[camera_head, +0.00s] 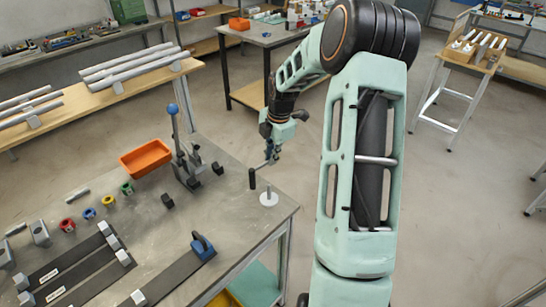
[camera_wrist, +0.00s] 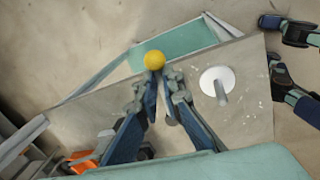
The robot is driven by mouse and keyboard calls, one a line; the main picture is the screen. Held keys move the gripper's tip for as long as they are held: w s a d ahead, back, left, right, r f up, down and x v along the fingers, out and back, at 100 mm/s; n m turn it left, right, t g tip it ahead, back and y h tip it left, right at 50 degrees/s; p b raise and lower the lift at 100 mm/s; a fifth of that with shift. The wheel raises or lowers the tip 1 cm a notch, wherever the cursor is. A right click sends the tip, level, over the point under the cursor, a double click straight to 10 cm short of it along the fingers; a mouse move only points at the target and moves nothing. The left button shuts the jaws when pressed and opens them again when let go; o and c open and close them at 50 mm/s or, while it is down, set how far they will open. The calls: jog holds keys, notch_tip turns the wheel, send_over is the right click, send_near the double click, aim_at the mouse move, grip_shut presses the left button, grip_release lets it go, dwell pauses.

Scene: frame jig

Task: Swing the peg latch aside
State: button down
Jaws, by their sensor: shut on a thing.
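My gripper (camera_head: 271,157) is low over the right part of the grey bench, its fingers pointing down. In the wrist view my gripper (camera_wrist: 161,76) has its two blue-padded fingers drawn together at the tips. A yellow ball (camera_wrist: 154,60) shows right at the fingertips; I take it for the knob of the peg latch. In the head view a thin bar and a dark upright cylinder (camera_head: 252,178) are just left of and below the fingertips. A white round base with a short post (camera_head: 268,198) stands close by, apart from the fingers. The exact grip is hard to see.
A lever clamp with a blue knob (camera_head: 173,109) stands left of my gripper, beside an orange bin (camera_head: 146,158). Coloured rings, dark strips and a blue-handled block (camera_head: 203,246) lie on the bench. The bench's right edge is near.

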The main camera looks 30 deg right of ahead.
jog(key=shift+w+n+p, duration=0.4)
jog(key=shift+w+n, duration=0.35)
jog(key=shift+n, duration=0.35)
jog(key=c, duration=2.1)
grip_release()
jog(key=shift+r, duration=0.1)
notch_tip(320, 180, up, 12)
jog(key=s, duration=0.2)
jog(key=shift+d+f, duration=0.2)
jog(key=shift+d, duration=0.25)
jog(key=shift+s+f, duration=0.1)
